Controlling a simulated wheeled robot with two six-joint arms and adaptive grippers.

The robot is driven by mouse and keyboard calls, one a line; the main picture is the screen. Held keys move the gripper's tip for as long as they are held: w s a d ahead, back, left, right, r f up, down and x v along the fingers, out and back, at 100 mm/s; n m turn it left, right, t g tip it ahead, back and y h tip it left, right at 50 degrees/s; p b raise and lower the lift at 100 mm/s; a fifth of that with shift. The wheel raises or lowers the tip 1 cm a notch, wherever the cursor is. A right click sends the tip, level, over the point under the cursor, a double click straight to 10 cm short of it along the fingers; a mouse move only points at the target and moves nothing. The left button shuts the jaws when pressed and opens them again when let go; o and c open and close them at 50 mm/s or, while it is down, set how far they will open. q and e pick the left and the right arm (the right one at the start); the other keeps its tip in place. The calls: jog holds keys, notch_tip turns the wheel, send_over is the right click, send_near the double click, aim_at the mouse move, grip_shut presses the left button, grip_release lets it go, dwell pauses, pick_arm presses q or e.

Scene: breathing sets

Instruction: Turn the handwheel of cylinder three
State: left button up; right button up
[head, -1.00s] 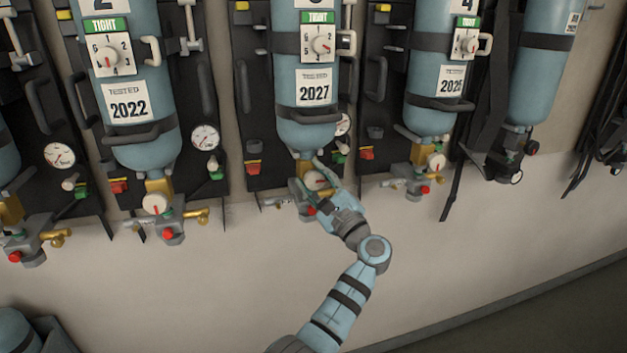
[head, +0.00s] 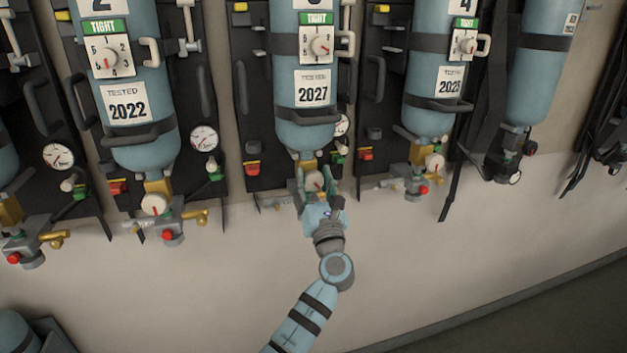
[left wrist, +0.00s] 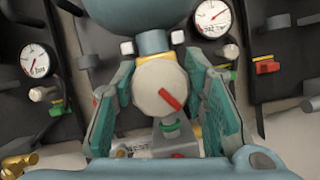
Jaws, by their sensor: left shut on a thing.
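Cylinder three (head: 306,125) is the blue middle cylinder, with a 2027 tag; the top of its number plate is cut off. Its handwheel (left wrist: 158,88) is a pale round knob with a red mark under the neck, pointing to the lower right in the left wrist view. It also shows small in the head view (head: 314,181). My left gripper (head: 317,179) is shut on this handwheel from below. In the left wrist view its two teal fingers (left wrist: 160,98) stand on either side of the knob. My right gripper is not in view.
Cylinder two (head: 145,150), with its own handwheel (head: 155,204), hangs to the left. Cylinder four (head: 430,120) hangs to the right, its handwheel (head: 434,162) below. Gauges, hoses and valve blocks crowd around. The pale wall below is clear.

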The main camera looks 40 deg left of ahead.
pick_arm(q)
jog(key=m+t+h, duration=0.1)
jog(key=m+h, duration=0.1)
jog(key=m, duration=0.2)
jog(key=m+t+h, duration=0.1)
jog(key=m, duration=0.4)
jog(key=shift+w+h, duration=0.1)
jog(key=shift+h, duration=0.3)
jog(key=shift+d, duration=0.1)
jog(key=o, duration=1.2)
jog(key=shift+f, duration=0.1)
jog(key=shift+c, duration=0.2)
jog(key=v, duration=1.2)
